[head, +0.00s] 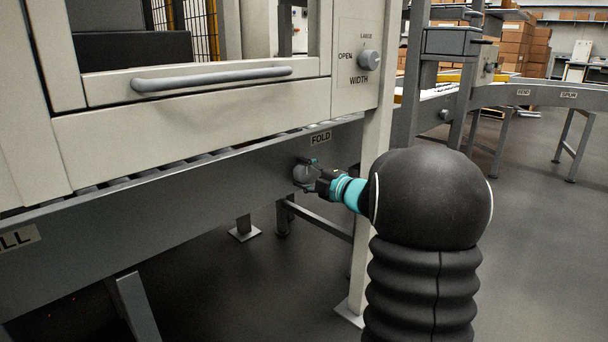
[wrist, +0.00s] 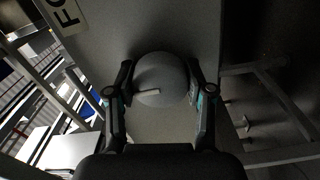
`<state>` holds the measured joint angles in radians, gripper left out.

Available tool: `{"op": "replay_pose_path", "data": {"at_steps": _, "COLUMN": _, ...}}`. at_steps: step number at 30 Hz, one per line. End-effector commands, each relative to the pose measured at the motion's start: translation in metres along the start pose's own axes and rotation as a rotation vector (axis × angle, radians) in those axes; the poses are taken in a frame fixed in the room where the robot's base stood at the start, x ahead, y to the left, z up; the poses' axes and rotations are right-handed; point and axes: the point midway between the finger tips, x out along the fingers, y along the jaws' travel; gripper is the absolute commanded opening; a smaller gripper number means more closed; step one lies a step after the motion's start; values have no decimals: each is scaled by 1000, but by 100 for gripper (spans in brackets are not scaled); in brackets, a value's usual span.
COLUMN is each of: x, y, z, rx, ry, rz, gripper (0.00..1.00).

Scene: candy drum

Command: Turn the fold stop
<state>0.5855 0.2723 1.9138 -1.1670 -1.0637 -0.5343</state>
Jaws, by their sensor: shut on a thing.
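The fold stop is a round grey knob (head: 305,174) on the side of the grey conveyor beam, just below a label reading FOLD (head: 320,138). Part of the knob is hidden behind the fingers in the head view.
Above stands a cream machine frame with a grey handle bar (head: 212,78) and a WIDTH knob (head: 369,60). A cream post (head: 372,200) stands close behind my arm. Legs and a brace are below the beam. Open floor lies at the right.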

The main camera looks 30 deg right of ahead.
Motion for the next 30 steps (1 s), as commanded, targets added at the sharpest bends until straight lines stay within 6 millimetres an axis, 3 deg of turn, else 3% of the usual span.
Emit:
{"op": "replay_pose_path", "data": {"at_steps": 12, "x": 0, "y": 0, "z": 0, "rx": -8, "ry": 2, "rz": 1, "gripper": 18}}
{"op": "replay_pose_path", "data": {"at_steps": 13, "x": 0, "y": 0, "z": 0, "rx": -8, "ry": 2, "rz": 0, "gripper": 60}}
{"op": "replay_pose_path", "data": {"at_steps": 15, "x": 0, "y": 0, "z": 0, "rx": -8, "ry": 1, "rz": 0, "gripper": 77}}
{"op": "replay_pose_path", "data": {"at_steps": 25, "x": -1, "y": 0, "z": 1, "rx": -6, "ry": -1, "rz": 0, "gripper": 78}}
{"op": "replay_pose_path", "data": {"at_steps": 30, "x": -16, "y": 1, "z": 2, "rx": -6, "ry": -4, "rz": 1, "gripper": 78}}
